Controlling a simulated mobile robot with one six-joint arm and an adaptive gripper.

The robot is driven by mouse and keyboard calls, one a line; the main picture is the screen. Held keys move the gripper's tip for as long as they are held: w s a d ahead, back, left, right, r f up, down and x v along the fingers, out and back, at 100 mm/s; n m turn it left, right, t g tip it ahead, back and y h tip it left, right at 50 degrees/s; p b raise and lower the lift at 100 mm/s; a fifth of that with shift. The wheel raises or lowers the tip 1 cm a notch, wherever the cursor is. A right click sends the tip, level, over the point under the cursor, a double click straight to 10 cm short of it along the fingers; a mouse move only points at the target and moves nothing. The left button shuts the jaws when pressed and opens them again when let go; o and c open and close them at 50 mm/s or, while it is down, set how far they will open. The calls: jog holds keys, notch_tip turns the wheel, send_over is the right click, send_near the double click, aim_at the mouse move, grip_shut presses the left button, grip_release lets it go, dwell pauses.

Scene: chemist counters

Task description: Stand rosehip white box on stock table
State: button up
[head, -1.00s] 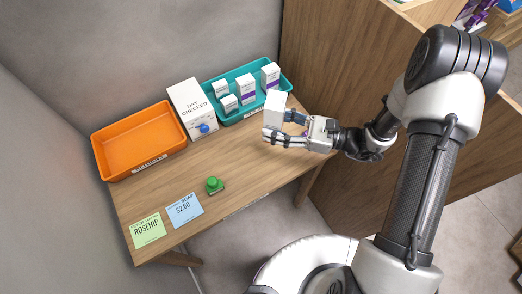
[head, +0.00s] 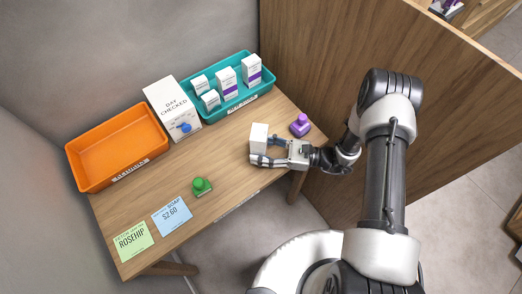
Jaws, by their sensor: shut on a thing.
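My gripper (head: 268,151) is shut on a small plain white box (head: 259,137), with its fingers around the lower part. The box is upright over the right part of the wooden stock table (head: 230,145). I cannot tell whether its base touches the tabletop. No print shows on the sides of the box facing me. A green card reading ROSEHIP (head: 133,240) lies at the table's front left corner.
A teal tray (head: 236,109) with several white boxes stands at the back, beside a DAY CHECKED box (head: 172,107) and an empty orange tray (head: 118,148). A purple stamp-like object (head: 300,125), a green one (head: 202,187) and a blue price card (head: 172,216) are on the table. The table's middle is clear.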

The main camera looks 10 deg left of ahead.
jog(key=shift+f, duration=0.3)
jog(key=shift+r, duration=0.1)
jog(key=o, duration=0.6)
jog(key=shift+f, duration=0.2)
jog(key=o, duration=0.5)
jog(key=shift+r, duration=0.25)
jog(key=d, duration=0.5)
jog(key=d+p, duration=0.1)
jog(key=d, duration=0.1)
jog(key=shift+w+d, duration=0.3)
